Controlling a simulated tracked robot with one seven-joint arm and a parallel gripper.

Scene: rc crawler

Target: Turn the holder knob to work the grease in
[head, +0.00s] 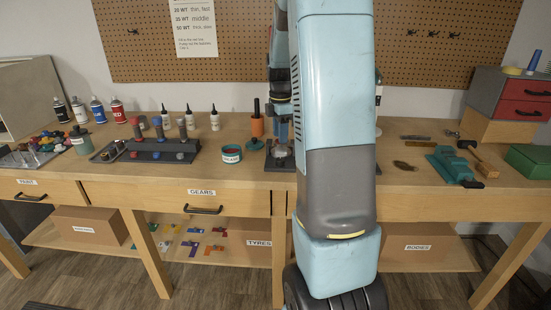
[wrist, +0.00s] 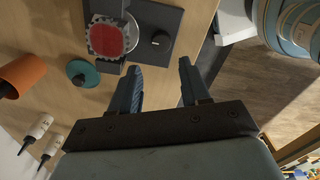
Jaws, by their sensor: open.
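The holder is a dark plate (wrist: 172,16) on the bench in the wrist view. Its black round knob (wrist: 155,44) has a small pale mark. I cannot tell the height gap. In the head view the holder (head: 280,156) is partly hidden by my arm. The teal grease tub (head: 231,155) stands open left of it.
The bench edge drops to the floor right of the holder. A teal vise (head: 452,166) stands at the bench's right.

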